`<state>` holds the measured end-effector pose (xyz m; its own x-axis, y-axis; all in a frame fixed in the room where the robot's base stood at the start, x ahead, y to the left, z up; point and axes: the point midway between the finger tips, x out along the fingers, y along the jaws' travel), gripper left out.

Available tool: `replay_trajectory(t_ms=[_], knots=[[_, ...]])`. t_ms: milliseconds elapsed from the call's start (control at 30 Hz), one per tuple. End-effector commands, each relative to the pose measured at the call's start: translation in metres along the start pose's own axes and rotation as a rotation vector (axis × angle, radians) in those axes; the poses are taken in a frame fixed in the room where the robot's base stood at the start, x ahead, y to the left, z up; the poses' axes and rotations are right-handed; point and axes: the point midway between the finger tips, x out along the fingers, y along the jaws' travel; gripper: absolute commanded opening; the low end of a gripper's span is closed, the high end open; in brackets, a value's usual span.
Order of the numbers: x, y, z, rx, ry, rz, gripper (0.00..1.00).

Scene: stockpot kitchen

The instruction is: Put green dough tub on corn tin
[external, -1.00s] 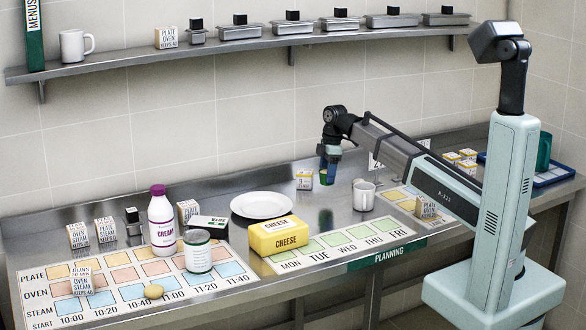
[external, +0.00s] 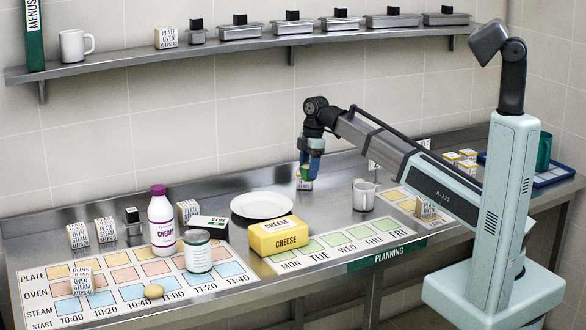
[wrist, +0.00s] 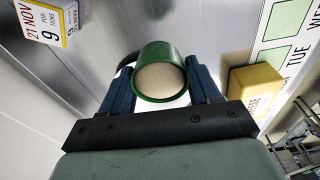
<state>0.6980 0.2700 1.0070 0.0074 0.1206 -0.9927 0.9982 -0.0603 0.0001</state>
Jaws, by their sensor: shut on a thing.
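The green dough tub (wrist: 160,53), round with pale dough inside, sits between the two blue fingers of my gripper (wrist: 158,88) in the wrist view. My gripper is shut on it. In the external view my gripper (external: 310,158) hangs above the back of the counter, to the right of the white plate, and the tub shows only as a small green patch below the fingers. A pale tin with a dark green rim (external: 198,258) stands on the planning mat at the left, well apart from the gripper. I take it for the corn tin; its label is unreadable.
The white plate (external: 262,206) and yellow cheese block (external: 278,237) lie between gripper and tin. A cream bottle (external: 162,226) stands close left of the tin, a dark-and-white box (external: 210,227) behind it. A small date box (wrist: 45,22) is near the gripper. A metal jug (external: 364,196) stands right.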

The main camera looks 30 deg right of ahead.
Motion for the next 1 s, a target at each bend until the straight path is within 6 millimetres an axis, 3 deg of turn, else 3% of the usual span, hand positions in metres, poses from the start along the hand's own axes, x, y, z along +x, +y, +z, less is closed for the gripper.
replay_trajectory(t_ms=[100,567,1000], knots=[[0.001,-0.019,-0.039,-0.061,0.0,-0.007,0.28],[-0.001,-0.095,-0.177,-0.279,0.0,-0.034,0.28],[-0.013,-0.183,-0.31,-0.486,0.001,-0.059,0.28]])
